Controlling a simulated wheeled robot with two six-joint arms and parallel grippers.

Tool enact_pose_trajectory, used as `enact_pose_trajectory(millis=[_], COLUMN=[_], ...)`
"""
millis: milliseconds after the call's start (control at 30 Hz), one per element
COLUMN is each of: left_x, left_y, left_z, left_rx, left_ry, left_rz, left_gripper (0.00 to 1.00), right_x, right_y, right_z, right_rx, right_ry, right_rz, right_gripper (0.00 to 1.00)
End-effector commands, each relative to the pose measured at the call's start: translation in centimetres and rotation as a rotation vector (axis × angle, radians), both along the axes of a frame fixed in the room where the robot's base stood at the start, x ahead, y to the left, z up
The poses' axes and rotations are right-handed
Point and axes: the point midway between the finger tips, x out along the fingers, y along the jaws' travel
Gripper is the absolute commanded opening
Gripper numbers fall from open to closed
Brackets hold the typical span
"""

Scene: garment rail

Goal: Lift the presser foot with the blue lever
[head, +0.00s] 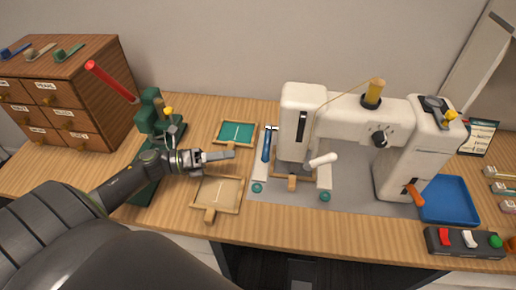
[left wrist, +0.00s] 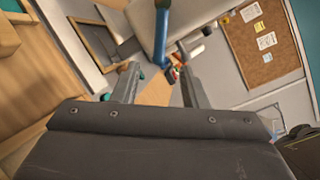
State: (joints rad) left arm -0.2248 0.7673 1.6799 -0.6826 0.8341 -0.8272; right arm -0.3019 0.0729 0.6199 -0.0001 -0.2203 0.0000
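The white sewing machine (head: 362,113) stands on the right part of the table. The blue lever (head: 267,143) hangs down, slightly tilted, left of its needle head. In the left wrist view the blue lever (left wrist: 162,22) shows beyond the fingertips, between them in the picture. My left gripper (head: 230,155) points right toward the lever, short of it and apart from it. The presser foot cannot be made out clearly under the head. My right gripper is in no view.
Wooden frames, one teal (head: 235,121) and one tan (head: 231,208), lie near my left gripper. A green device with a red handle (head: 111,82) stands left. A white handle (head: 323,160), orange lever (head: 413,194), blue tray (head: 449,216) and switch box (head: 464,252) are right.

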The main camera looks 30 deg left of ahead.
Motion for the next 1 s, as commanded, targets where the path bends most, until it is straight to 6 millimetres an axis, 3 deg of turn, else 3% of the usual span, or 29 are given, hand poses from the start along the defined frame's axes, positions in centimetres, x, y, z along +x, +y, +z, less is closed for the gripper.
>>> enact_pose_trajectory(millis=[300,500,933,1000], left_x=[3.9,5.5,6.0,6.0], left_y=[-4.4,-6.1,-6.8,-6.8], left_z=[0.3,0.1,0.0,0.0], left_rx=[-0.004,-0.002,0.001,0.001], left_ry=[-0.002,0.000,0.001,0.001], left_rz=[0.001,0.002,0.001,0.001], left_gripper=[0.40,0.40,0.40,0.30], right_x=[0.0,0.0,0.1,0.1], right_y=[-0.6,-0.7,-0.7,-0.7], right_z=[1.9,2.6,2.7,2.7], right_rx=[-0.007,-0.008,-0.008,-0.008], right_ry=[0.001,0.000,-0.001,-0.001], right_rz=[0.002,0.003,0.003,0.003], right_gripper=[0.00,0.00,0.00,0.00])
